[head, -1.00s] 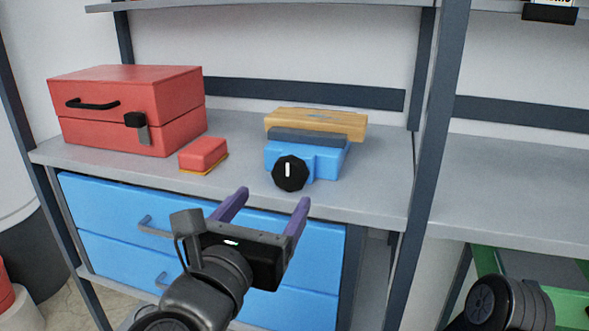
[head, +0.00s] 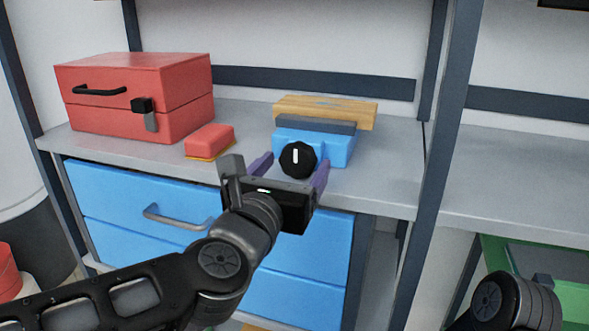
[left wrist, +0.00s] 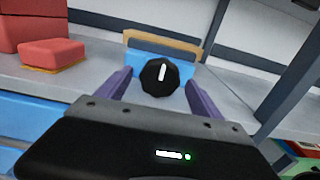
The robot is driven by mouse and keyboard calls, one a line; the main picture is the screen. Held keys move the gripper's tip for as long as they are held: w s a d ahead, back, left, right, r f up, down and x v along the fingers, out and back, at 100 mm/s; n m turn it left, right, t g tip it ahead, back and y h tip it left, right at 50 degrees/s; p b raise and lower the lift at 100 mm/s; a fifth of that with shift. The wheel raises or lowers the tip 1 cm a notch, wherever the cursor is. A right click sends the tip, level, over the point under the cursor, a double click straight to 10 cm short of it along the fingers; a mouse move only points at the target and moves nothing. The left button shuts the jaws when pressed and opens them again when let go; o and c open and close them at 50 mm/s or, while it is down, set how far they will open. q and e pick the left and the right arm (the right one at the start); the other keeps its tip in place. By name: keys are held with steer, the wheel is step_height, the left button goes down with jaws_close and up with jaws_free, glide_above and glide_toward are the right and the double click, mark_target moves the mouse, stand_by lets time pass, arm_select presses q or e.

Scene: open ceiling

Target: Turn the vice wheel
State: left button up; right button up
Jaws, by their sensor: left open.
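The vice (head: 338,149) has a blue body with a wooden block (head: 325,108) on top and sits on the grey shelf. Its black wheel (head: 298,160) faces me, with a white mark standing nearly upright. My left gripper (head: 291,168) is open, its purple fingers on either side of the wheel in the head view. In the left wrist view the wheel (left wrist: 160,77) shows between and beyond the fingertips. I cannot tell whether the fingers touch it. Of my right arm, only a dark link shows at the lower right; its gripper is out of view.
A red toolbox (head: 135,97) with black handle and latch stands at the left on the grey shelf (head: 390,180). A small red block with a yellow base (head: 209,141) lies between it and the vice. Blue drawers (head: 120,208) are below. A dark upright post (head: 446,110) stands right of the vice.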

arm_select(q)
steer(key=shift+w+d, duration=0.1)
steer(key=shift+w, duration=0.3)
steer(key=shift+c, duration=0.4)
steer(key=c, duration=1.3)
steer(key=m, duration=0.4)
steer(key=o, duration=1.4)
